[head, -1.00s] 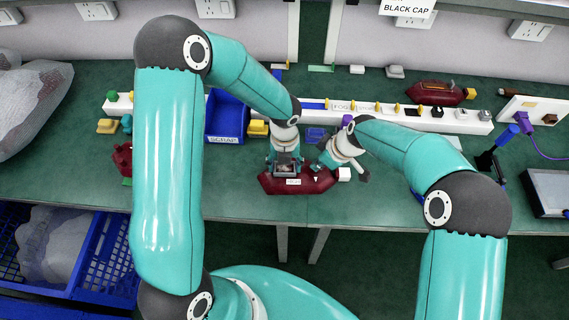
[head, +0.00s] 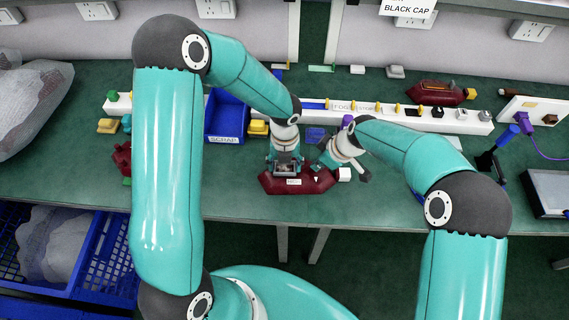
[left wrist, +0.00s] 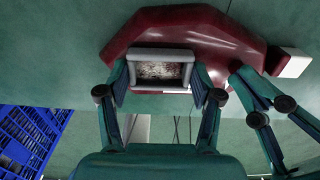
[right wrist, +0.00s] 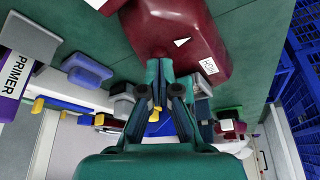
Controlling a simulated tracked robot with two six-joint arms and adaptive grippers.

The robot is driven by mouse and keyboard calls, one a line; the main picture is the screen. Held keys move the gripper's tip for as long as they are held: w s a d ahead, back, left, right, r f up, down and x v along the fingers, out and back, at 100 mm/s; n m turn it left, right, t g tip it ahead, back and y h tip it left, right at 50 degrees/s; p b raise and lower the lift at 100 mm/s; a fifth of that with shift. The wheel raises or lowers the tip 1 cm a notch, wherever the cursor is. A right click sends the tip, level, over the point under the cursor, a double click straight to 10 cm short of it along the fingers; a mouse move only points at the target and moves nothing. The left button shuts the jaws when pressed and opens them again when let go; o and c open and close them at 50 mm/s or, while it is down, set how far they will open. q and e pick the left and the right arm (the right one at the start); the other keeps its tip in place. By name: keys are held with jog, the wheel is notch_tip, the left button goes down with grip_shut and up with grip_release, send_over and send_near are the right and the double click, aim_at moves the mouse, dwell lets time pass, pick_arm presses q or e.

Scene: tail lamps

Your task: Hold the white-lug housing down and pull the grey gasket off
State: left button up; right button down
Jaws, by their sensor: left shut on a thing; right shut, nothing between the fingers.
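The dark red housing (head: 318,186) lies on the green bench in front of me, its white lug (head: 344,174) at its right end. The lug also shows in the left wrist view (left wrist: 290,62). The grey gasket (left wrist: 160,54) is a rectangular frame around the housing's opening. My left gripper (left wrist: 160,82) is shut on the gasket, one finger at each short side; the gasket still sits against the housing. My right gripper (right wrist: 165,78) is shut and empty at the housing's edge near the lug end; contact is hard to tell. It shows in the head view (head: 318,166).
A blue SCRAP bin (head: 241,130) stands behind to the left, a yellow part (head: 258,128) beside it. A long white rail (head: 450,122) crosses the bench behind. Another red housing (head: 435,92) lies at the back right.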

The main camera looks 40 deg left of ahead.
pick_arm(q)
jog(key=shift+r, duration=0.55)
pick_arm(e)
jog(key=shift+s+d+f, duration=0.1)
jog(key=shift+s+f, duration=0.05)
jog(key=shift+f, duration=0.05)
dwell(0.3)
pick_arm(q)
jog(key=shift+r, duration=1.35)
jog(key=shift+r, duration=2)
pick_arm(e)
jog(key=shift+r, duration=0.1)
jog(key=shift+r, duration=3.05)
jog(key=v, duration=1.2)
jog(key=shift+w, duration=0.2)
